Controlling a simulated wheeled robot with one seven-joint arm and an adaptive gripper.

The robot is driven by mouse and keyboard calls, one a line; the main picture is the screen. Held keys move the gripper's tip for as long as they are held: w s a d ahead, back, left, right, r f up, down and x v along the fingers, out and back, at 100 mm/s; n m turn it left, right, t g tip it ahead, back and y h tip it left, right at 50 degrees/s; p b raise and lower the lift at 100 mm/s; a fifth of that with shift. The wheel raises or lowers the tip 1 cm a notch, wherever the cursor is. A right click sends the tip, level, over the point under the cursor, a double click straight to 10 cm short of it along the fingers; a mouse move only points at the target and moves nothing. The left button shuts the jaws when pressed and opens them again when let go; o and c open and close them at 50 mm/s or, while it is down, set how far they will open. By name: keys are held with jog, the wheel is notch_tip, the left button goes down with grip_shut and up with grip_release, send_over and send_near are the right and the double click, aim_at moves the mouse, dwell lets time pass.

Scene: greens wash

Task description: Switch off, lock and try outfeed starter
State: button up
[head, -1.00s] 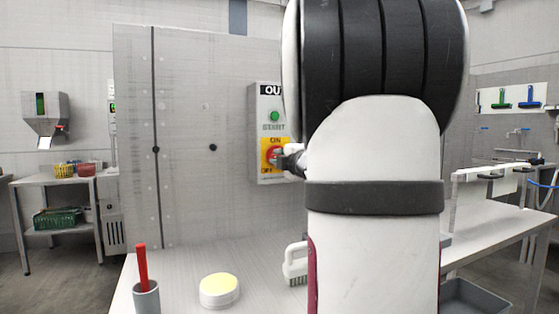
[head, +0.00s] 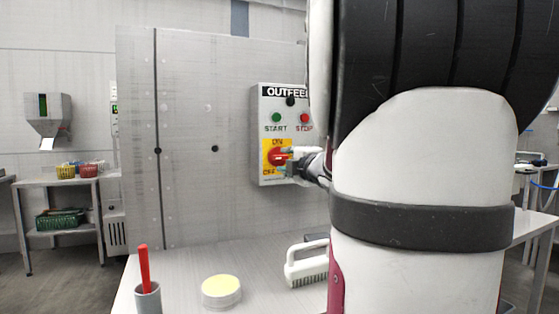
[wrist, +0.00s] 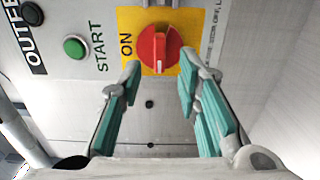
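The outfeed starter box (head: 262,108) is a grey box on the upright panel, with a green START button (head: 276,117) and a red STOP button (head: 304,117). Its red rotary switch (head: 276,157) sits on a yellow plate marked ON and OFF. In the wrist view the red switch (wrist: 159,49) lies just beyond and between my fingertips. The ON label is to its left there; I cannot tell its exact setting. My gripper (wrist: 158,85) is open and empty, its teal-padded fingers apart on either side of the switch. In the head view my gripper (head: 288,162) partly covers the plate.
A grey cup (head: 148,299) holding a red stick, a yellow-topped round tub (head: 221,291) and a white-handled brush (head: 306,264) stand on the bench below. A side table (head: 62,182) with baskets is at the far left. My arm hides much of the right side.

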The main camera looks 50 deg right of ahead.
jog(key=v, duration=0.7)
jog(key=shift+s+a, duration=0.2)
jog(key=shift+s, duration=0.1)
jog(key=shift+f, duration=0.1)
